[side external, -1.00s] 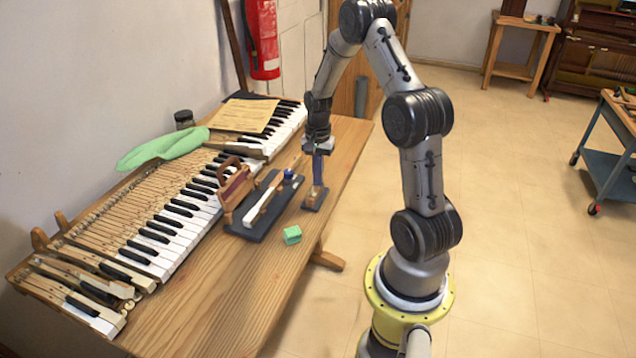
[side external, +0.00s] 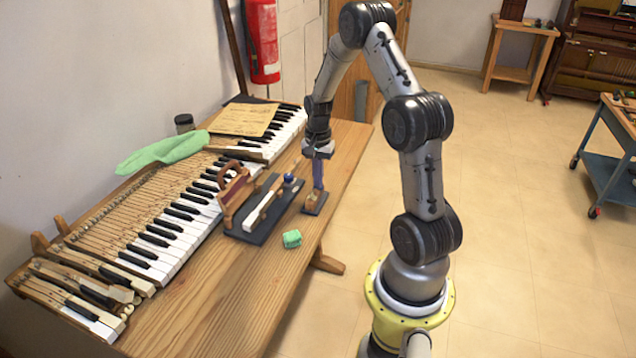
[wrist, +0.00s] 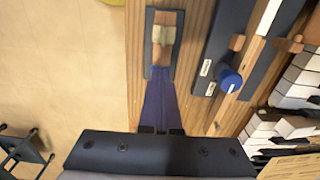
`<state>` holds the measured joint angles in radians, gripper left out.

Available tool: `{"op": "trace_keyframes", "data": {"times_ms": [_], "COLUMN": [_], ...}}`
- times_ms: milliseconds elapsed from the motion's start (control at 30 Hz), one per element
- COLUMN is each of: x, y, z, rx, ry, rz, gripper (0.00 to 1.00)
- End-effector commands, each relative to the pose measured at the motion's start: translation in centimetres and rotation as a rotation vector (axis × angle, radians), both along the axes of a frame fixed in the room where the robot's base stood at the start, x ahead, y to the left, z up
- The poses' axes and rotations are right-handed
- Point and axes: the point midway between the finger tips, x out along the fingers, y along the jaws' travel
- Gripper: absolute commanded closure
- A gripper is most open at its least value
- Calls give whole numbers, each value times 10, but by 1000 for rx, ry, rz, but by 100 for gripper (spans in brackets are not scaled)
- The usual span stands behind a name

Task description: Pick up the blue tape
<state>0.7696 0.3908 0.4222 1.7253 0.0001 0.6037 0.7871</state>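A long blue strip (wrist: 160,100), which looks like the blue tape, runs in the wrist view from a small dark board (wrist: 160,45) with a wooden block on it up to my gripper. In the side view the blue strip (side external: 318,175) stands upright under my gripper (side external: 318,151). My gripper's dark fingertips (wrist: 161,130) lie at the strip's near end, with a little blue between them. Whether they touch or squeeze it cannot be told. A round blue-topped item (wrist: 229,82) sits on the neighbouring dark board.
A green block (side external: 291,239) is in front. The keyboard (side external: 160,235), a green cloth (side external: 165,150) and a paper sheet (side external: 243,119) lie beyond. The table's right edge is close to the strip.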

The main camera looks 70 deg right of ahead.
Motion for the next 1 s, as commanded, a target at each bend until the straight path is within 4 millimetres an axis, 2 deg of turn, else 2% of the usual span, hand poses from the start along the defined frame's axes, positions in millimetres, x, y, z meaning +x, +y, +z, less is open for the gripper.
{"op": "trace_keyframes", "data": {"times_ms": [167, 367, 667, 800, 1000], "x": [1, 0, -40, -63, -86], "y": [-1, 0, 39, 61, 83], "z": [9, 35, 97, 108, 121], "rx": [-3, -4, -5, -2, -2], "ry": [-3, -4, -5, -2, -2], "rz": [0, 0, 0, 0, 0], "gripper": [100, 100, 100, 100, 100]}}
